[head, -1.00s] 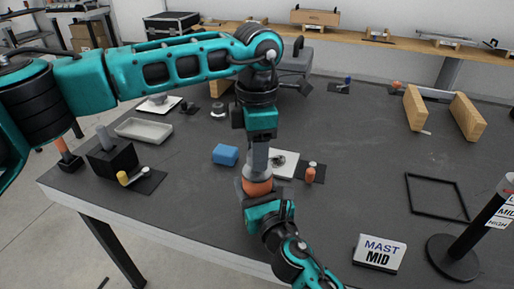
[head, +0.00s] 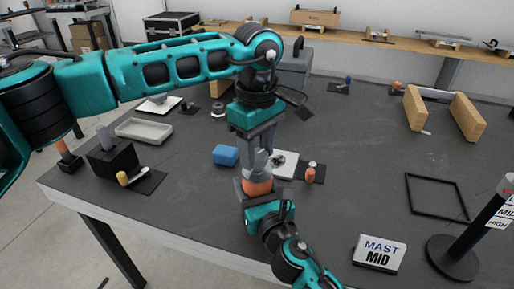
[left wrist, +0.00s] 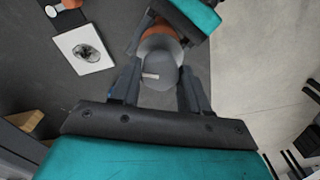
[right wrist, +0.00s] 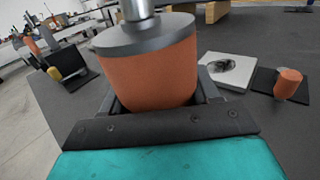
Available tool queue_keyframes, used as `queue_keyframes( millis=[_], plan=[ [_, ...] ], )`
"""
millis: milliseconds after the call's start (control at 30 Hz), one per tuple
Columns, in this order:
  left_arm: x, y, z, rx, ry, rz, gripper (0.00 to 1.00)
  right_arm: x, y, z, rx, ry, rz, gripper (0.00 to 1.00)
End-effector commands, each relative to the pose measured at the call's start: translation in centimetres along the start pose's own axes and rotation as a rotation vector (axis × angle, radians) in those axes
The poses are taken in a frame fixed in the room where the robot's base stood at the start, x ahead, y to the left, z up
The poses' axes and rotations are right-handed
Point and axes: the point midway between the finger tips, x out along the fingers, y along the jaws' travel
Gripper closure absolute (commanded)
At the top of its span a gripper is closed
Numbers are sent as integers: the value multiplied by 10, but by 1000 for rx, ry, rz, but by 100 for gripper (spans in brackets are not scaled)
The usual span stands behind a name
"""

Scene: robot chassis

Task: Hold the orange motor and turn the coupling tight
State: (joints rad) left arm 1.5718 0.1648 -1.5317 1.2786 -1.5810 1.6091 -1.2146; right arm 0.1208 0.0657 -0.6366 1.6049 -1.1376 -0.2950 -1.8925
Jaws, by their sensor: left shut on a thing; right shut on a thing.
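The orange motor (head: 257,187) stands upright near the front of the dark table, with a grey top. It also shows in the right wrist view (right wrist: 150,75). My right gripper (head: 258,196) is shut on its sides from the front. The grey coupling (head: 257,164) sits on top of the motor; it also shows in the left wrist view (left wrist: 160,72). My left gripper (head: 259,158) points down from above and is shut on the coupling, one finger on each side. The fingers hide part of the coupling, and whether it is tight cannot be seen.
A white plate with a dark round part (head: 284,168) and a small orange cylinder (head: 310,174) lie close on the right. A blue block (head: 225,155) lies to the left. A MAST MID sign (head: 380,252) stands front right. The table between the sign and plate is clear.

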Motion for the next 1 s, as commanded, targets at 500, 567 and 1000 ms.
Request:
queue_keyframes(
  millis=[500,567,1000],
  plan=[
    [-1,0,3,496,-5,-1,85,0,0,-1,1,3,-1,99],
    [-1,0,3,554,-5,-1,85,0,0,-1,1,3,-1,99],
    [-1,0,3,936,-7,-1,85,0,-1,-1,2,3,-3,99]
  ],
)
